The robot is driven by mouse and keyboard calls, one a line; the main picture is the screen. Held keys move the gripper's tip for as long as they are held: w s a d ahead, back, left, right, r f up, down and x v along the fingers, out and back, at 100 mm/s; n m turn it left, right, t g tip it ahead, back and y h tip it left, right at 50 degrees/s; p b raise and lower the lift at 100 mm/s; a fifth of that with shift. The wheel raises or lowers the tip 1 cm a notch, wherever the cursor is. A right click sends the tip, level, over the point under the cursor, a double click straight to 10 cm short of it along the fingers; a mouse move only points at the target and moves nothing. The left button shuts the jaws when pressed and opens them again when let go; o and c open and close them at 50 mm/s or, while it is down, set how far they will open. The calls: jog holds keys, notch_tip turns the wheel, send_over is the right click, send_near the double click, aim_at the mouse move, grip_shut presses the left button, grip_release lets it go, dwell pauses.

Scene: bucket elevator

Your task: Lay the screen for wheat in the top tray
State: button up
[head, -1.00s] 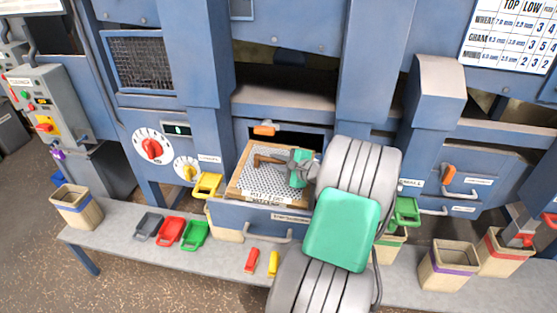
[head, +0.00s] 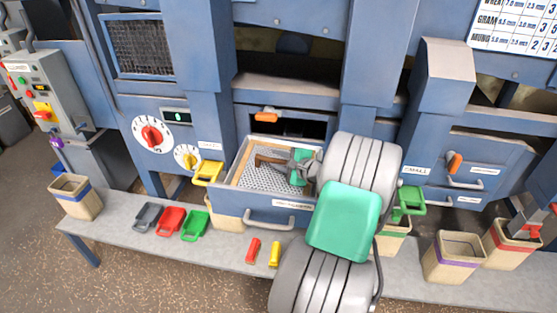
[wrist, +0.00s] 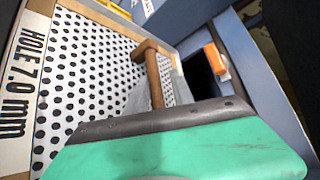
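The screen (head: 262,180) is a perforated pale sheet in a wooden frame. It lies inside the pulled-out blue top tray (head: 232,205), below the tray's rim. In the wrist view, the screen (wrist: 85,70) shows round dark holes and a "HOLE 7.0 mm" label on its frame. A brown T-shaped handle (head: 268,160) stands over the sheet; it also shows in the wrist view (wrist: 154,75). My gripper (head: 291,163) is at this handle and appears shut on it, though the fingertips are partly hidden. My arm covers the tray's right side.
A bench holds grey, red and green scoops (head: 170,221), red and yellow small pieces (head: 264,252), and bins (head: 75,197) at both ends. A yellow handle (head: 207,173) is left of the tray. An orange lever (head: 266,116) is above the tray opening.

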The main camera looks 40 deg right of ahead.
jog(key=shift+o, duration=1.2)
jog(key=shift+f, duration=0.15)
jog(key=b+v, duration=0.1)
jog(key=v, duration=0.7)
jog(key=shift+w, duration=0.1)
